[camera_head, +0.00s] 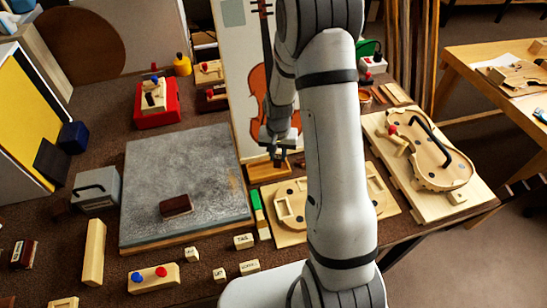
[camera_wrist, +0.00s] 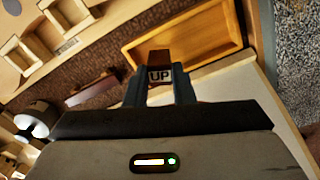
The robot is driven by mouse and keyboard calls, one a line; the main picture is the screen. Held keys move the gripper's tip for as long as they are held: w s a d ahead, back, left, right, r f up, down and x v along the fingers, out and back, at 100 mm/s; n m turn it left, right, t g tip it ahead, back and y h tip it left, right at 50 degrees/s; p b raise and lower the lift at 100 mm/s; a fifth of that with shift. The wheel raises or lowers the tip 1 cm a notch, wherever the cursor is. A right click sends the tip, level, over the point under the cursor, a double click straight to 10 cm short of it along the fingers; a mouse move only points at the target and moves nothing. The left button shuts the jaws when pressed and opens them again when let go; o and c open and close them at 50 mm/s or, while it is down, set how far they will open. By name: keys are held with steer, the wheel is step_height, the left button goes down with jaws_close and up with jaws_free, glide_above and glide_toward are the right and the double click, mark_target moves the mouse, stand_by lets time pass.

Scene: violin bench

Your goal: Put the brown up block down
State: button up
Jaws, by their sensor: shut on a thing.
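A brown block with a white label reading "UP" (camera_wrist: 160,57) is held between the two fingers of my gripper (camera_wrist: 159,80) in the wrist view. In the head view, my gripper (camera_head: 279,154) hangs in front of the violin panel, near a shallow wooden tray (camera_head: 262,173). The tray also shows in the wrist view (camera_wrist: 225,45), just beyond the held block. The block looks raised, but its exact height is unclear. In the head view the block is too small to make out clearly.
A grey stone slab (camera_head: 165,170) lies left of the tray, with another dark brown block (camera_head: 176,206) on it. Small lettered blocks (camera_head: 244,241) stand near the front edge. A red stand (camera_head: 160,117) is at the back left.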

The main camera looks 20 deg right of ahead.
mark_target(278, 157)
steer(key=shift+f, duration=0.9)
steer(key=o, duration=0.9)
steer(key=shift+r, duration=0.1)
step_height(278, 157, up, 12)
steer(key=s+a+r+n+t, duration=0.1)
steer(key=s+r, duration=0.4)
steer(key=s, duration=0.2)
steer(key=s+a+r+n+t, duration=0.1)
steer(key=s+r+n, duration=0.1)
steer(key=s+r, duration=0.3)
steer(key=s+r+n, duration=0.1)
steer(key=s+r, duration=0.3)
steer(key=s, duration=0.5)
steer(key=shift+s+a+r+n+t, duration=0.2)
steer(key=shift+a+r+n+t, duration=0.1)
steer(key=shift+a+r+t, duration=0.1)
